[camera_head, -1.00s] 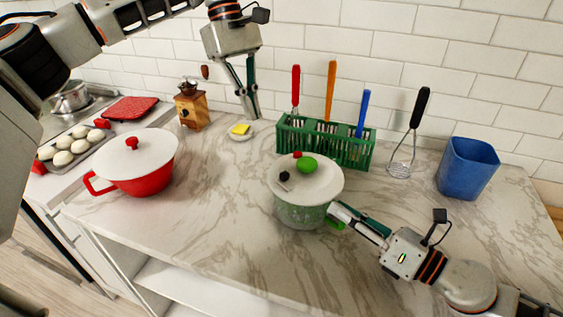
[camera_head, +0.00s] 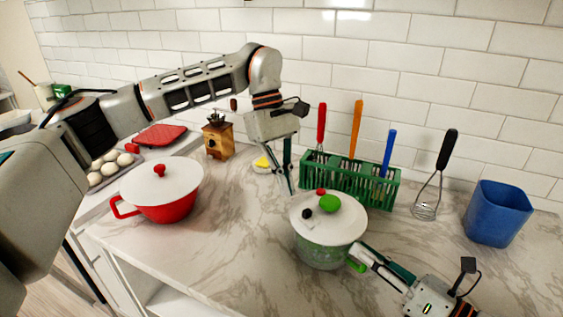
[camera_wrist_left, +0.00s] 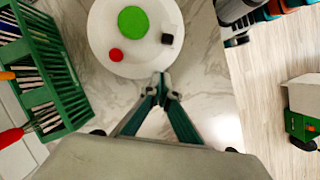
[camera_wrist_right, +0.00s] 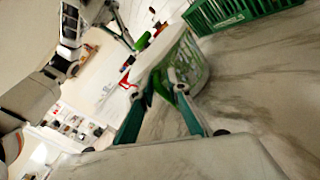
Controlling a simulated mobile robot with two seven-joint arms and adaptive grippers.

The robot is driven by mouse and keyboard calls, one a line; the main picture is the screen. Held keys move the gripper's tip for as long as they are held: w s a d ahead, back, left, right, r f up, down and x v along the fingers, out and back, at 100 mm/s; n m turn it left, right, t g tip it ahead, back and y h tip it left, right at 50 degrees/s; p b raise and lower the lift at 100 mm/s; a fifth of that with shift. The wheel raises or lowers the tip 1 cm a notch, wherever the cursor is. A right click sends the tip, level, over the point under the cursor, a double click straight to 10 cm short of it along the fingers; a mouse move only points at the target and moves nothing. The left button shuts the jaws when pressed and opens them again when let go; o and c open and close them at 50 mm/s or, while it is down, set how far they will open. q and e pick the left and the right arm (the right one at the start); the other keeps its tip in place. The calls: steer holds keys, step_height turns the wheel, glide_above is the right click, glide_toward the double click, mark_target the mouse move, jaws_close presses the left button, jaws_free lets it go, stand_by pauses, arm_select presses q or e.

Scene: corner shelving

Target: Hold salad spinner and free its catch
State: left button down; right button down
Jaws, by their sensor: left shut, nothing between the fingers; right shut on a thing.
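The salad spinner (camera_head: 322,254) stands on the counter, a green bowl with a white lid (camera_head: 318,220). On the lid are a green knob (camera_head: 328,203), a small red button (camera_head: 320,192) and a black catch (camera_head: 307,214). My right gripper (camera_head: 362,258) is shut on the spinner's green side handle (camera_head: 355,265); it also shows in the right wrist view (camera_wrist_right: 165,85). My left gripper (camera_head: 291,192) is shut and empty, close to the lid's rear left edge. In the left wrist view its fingertips (camera_wrist_left: 160,84) lie just beside the lid rim (camera_wrist_left: 137,70).
A green rack (camera_head: 345,184) with several coloured-handled utensils stands behind the spinner. A whisk (camera_head: 437,178) and a blue bin (camera_head: 496,213) are to the right. A red pot (camera_head: 165,205), a grinder (camera_head: 218,140) and a butter dish (camera_head: 262,165) are left. The front counter is clear.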

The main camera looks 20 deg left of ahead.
mark_target(308, 211)
arm_select(q)
steer(key=shift+s+d+f, duration=0.15)
steer(key=shift+s+d, duration=0.45)
steer(key=shift+d, duration=0.3)
steer(key=shift+s+d+f, duration=0.1)
steer(key=shift+s+d, duration=0.45)
steer(key=shift+d, duration=0.3)
arm_select(e)
steer(key=shift+f, duration=0.15)
arm_select(q)
steer(key=shift+s+d, duration=0.4)
steer(key=shift+d, duration=0.2)
steer(key=shift+s+d, duration=0.35)
steer(key=shift+d, duration=0.2)
steer(key=a, duration=0.1)
steer(key=w+a, duration=0.2)
steer(key=shift+w+a, duration=0.25)
steer(key=shift+a, duration=0.15)
steer(key=v, duration=1)
steer(key=shift+s+d, duration=0.1)
steer(key=shift+d, duration=0.05)
